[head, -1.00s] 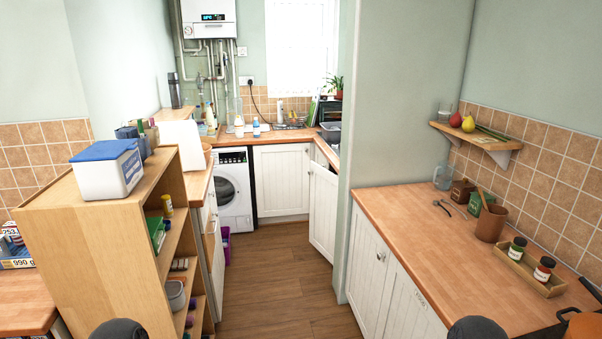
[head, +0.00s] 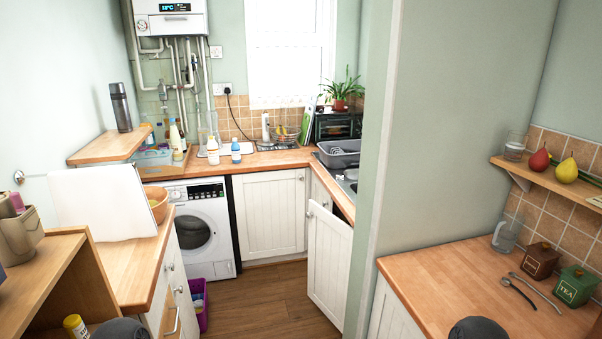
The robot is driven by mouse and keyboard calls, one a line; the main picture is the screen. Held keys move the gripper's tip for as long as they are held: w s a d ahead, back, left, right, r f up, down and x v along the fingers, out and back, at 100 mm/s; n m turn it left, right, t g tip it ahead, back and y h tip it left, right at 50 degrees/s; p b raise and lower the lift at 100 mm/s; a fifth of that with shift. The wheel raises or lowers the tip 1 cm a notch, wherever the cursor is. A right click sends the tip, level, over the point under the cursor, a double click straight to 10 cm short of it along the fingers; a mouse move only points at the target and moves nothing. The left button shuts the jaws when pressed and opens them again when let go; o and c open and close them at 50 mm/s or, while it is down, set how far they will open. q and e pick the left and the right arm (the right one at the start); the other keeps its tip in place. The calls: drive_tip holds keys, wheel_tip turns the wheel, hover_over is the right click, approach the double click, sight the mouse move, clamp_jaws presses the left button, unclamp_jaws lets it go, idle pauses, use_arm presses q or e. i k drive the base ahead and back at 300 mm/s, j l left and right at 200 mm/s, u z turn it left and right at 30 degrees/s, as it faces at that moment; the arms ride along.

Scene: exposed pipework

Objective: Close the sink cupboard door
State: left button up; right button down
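The sink cupboard door (head: 328,262) is white and panelled, on the right side of the aisle ahead. It stands ajar, with its free edge swung out from under the worktop and a dark gap showing above it. A small knob sits near its top left corner. The sink (head: 350,186) is set in the worktop above, partly hidden by the wall end. Neither of my grippers shows. Only two dark rounded parts of me show at the bottom edge.
The wooden floor (head: 283,300) between the counters is clear. A shelf unit (head: 50,262) stands close on the left, and a purple bin (head: 199,304) sits near the washing machine (head: 201,228). A green wall end (head: 372,160) and counter (head: 440,282) border the right.

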sight(330, 238)
drive_tip(key=i+j, duration=0.2)
drive_tip(key=i, duration=0.25)
drive_tip(key=i+j, duration=0.15)
drive_tip(key=i, duration=0.35)
drive_tip(key=i+j+z, duration=0.1)
drive_tip(key=i, duration=0.35)
drive_tip(key=i+j, duration=0.3)
drive_tip(key=i, duration=0.2)
